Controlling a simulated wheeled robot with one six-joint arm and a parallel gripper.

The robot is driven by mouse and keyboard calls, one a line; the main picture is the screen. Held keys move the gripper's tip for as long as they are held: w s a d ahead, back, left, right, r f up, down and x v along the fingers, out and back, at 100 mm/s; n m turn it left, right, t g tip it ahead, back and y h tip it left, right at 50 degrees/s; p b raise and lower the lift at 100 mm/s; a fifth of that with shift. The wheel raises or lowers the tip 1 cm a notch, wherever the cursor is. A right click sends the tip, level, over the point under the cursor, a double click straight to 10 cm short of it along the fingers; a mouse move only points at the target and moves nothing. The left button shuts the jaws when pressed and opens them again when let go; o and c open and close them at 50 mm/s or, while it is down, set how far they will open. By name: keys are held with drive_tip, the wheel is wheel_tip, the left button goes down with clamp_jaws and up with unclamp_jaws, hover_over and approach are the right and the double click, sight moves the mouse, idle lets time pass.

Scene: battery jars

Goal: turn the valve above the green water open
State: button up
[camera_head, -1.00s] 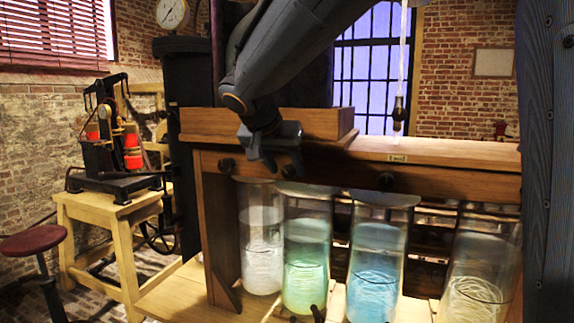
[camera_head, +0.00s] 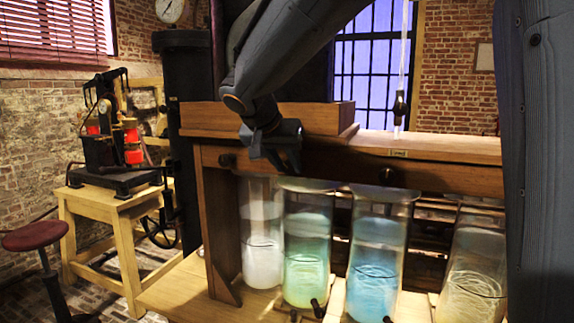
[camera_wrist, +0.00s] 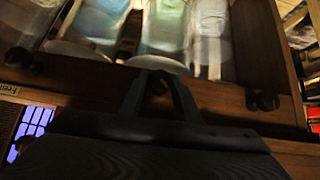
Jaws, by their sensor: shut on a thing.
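The jar of green water (camera_head: 306,262) stands under the wooden beam in the head view, between the white-water jar (camera_head: 262,258) and the blue-water jar (camera_head: 374,275). My gripper (camera_head: 287,163) is at the beam's front face, above the green jar, and covers the valve there. In the wrist view, my gripper (camera_wrist: 158,86) has its two fingers closed around that dark valve knob (camera_wrist: 156,84). The green jar (camera_wrist: 162,25) shows beyond it. How far the valve is turned cannot be told.
Other dark knobs sit on the beam left (camera_head: 227,160) and right (camera_head: 388,176) of my gripper. A yellowish-water jar (camera_head: 472,285) stands at the right. A hanging cord with a dark fitting (camera_head: 400,105) is above the beam. A stool (camera_head: 36,235) and wooden stand are left.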

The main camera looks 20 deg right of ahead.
drive_tip(key=shift+w+a+f+n+g+h+b, duration=0.1)
drive_tip(key=shift+a+n+g+h+b, duration=0.05)
drive_tip(key=shift+n+g+h+b, duration=0.35)
drive_tip(key=shift+w+a+n+g+h+b, duration=0.1)
drive_tip(key=shift+n+g+h+b, duration=0.15)
drive_tip(key=shift+h, duration=0.35)
drive_tip(key=shift+w+a+n+g+h+b, duration=0.1)
drive_tip(key=shift+n+g+h+b, duration=0.1)
drive_tip(key=shift+n+g+h, duration=0.5)
drive_tip(key=shift+a+n+g+h+b, duration=0.15)
drive_tip(key=shift+n+h, duration=0.2)
drive_tip(key=shift+h, duration=0.75)
drive_tip(key=shift+d, duration=0.1)
drive_tip(key=o, duration=1)
drive_tip(key=shift+f, duration=0.1)
drive_tip(key=b+v, duration=0.2)
drive_tip(key=v, duration=0.6)
